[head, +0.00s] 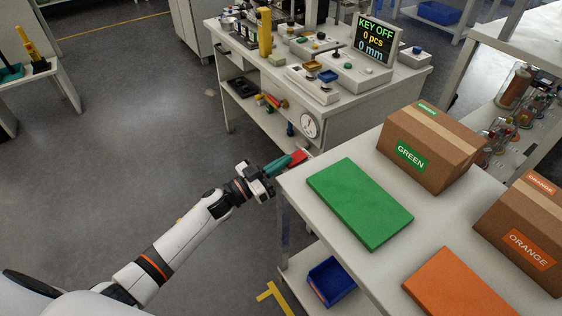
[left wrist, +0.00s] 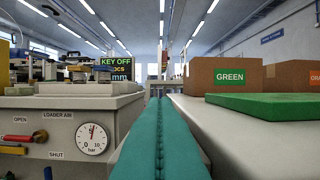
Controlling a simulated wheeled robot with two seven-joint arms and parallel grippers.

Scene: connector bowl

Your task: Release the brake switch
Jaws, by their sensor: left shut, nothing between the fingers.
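My left gripper (head: 282,164) is shut and empty. Its teal fingers lie together beside the near table's left corner, and they fill the lower middle of the left wrist view (left wrist: 161,135). A small red piece (head: 298,157) shows at the fingertips in the head view; I cannot tell what it is. No part can be read as the brake switch. Control boxes with buttons (head: 312,84) stand on the far bench, too small to tell apart. A display (head: 372,42) there reads KEY OFF, 0 pcs, 0 mm. My right gripper is out of view.
A pressure gauge (left wrist: 92,138) and a red handle (left wrist: 17,138) marked LOADER AIR are on the bench's side. The near table holds a green panel (head: 358,202), a GREEN box (head: 425,120), an orange panel (head: 455,288) and an ORANGE box (head: 515,225). The floor at left is free.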

